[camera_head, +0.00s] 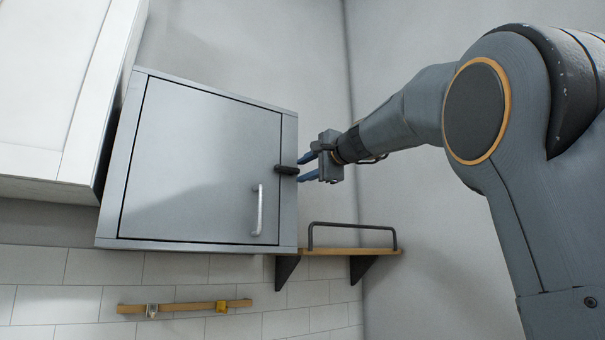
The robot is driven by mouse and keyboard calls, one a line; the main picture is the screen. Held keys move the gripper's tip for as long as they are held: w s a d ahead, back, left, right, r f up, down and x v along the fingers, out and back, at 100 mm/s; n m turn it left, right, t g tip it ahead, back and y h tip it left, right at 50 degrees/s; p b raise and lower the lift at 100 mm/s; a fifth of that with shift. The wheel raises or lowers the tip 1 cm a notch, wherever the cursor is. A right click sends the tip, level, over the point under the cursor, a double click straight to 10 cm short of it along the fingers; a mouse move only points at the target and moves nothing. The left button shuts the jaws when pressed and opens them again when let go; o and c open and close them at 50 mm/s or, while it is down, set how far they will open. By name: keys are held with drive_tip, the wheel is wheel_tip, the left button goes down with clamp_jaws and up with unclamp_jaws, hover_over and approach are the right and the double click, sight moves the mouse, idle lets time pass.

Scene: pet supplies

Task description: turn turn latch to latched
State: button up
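The turn latch (287,170) is a small dark bar at the right edge of the grey cabinet door (200,160). It lies about level and reaches from the door onto the right side of the cabinet frame. My gripper (301,168) is just to the right of the latch, with its two blue fingers apart and pointing left at it. The fingertips are close to the latch's right end; I cannot tell whether they touch it. The door appears closed, with a pale vertical handle (258,210) at its lower right.
A wooden shelf (340,252) with a dark rail is below my gripper. A wooden strip (185,307) with small hooks is on the tiled wall lower left. A white cupboard (60,90) stands left of the grey cabinet.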

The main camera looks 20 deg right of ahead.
drive_tip(key=b+v, duration=0.2)
drive_tip(key=v, duration=0.4)
drive_tip(key=shift+s, duration=0.25)
drive_tip(key=shift+f, duration=0.1)
wheel_tip(320, 180, down, 44)
drive_tip(key=a+n+g+h, duration=0.25)
drive_tip(key=n+g, duration=0.25)
drive_tip(key=g, duration=0.3)
drive_tip(key=s+f+n+g+h, duration=0.1)
drive_tip(key=s+f+n+g, duration=0.3)
drive_tip(key=s+f, duration=1)
drive_tip(key=s+a+f+n+g+h, duration=0.1)
drive_tip(key=s+f+n+g, duration=0.3)
drive_tip(key=s+f, duration=1.1)
wheel_tip(320, 180, down, 4)
drive_tip(key=shift+a+r+n+h, duration=0.1)
drive_tip(key=shift+a+n+h, duration=0.25)
drive_tip(key=shift+n+h, duration=0.35)
